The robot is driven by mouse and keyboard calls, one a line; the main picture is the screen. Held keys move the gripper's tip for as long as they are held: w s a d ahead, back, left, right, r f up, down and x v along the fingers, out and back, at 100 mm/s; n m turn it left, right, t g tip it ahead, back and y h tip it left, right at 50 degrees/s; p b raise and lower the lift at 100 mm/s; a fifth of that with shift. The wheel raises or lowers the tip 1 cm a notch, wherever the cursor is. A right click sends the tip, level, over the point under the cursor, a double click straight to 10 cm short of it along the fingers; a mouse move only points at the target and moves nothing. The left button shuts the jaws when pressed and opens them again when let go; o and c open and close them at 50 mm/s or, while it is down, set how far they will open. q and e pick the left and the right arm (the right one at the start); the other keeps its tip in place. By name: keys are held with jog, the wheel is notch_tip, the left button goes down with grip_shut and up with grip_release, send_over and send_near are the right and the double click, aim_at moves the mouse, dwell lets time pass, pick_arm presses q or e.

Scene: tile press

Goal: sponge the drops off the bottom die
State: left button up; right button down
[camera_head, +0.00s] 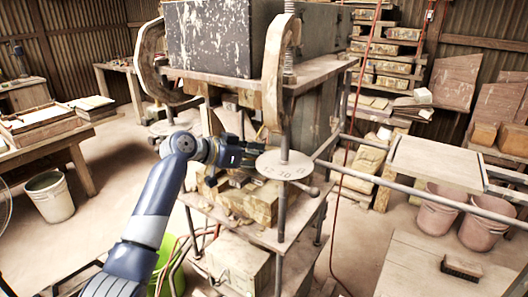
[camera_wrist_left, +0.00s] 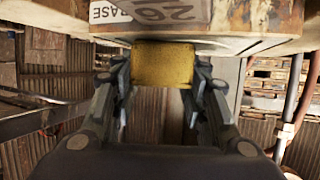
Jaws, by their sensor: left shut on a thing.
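My left gripper (camera_head: 246,153) reaches from the left into the press, below its upper plate (camera_head: 322,68) and beside the round white disc (camera_head: 285,165). In the left wrist view its two fingers are shut on a yellow sponge (camera_wrist_left: 163,63). The sponge's far edge meets, or lies just under, a pale slab (camera_wrist_left: 225,44) marked "BASE"; I cannot tell if they touch. I cannot make out the bottom die for certain, and no drops can be told at this size. The sponge is hidden or too small in the head view. My right gripper is not in view.
The press's curved arms (camera_head: 274,75) and upright post rise close to my gripper. A green bucket (camera_head: 172,268) stands low behind my left forearm. A brush (camera_head: 461,266) lies on a board at right. Pink buckets (camera_head: 436,212) stand behind the rails.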

pick_arm(q)
jog(key=shift+f, duration=0.1)
jog(key=shift+w+d+b, duration=0.25)
jog(key=shift+w+b, duration=0.05)
jog(key=shift+w, duration=0.1)
jog(key=shift+w+d, duration=0.65)
jog(key=shift+w, duration=0.15)
jog(key=shift+s+a, duration=0.45)
jog(key=shift+s, duration=0.15)
jog(key=shift+s+a, duration=0.4)
jog(key=shift+s, duration=0.2)
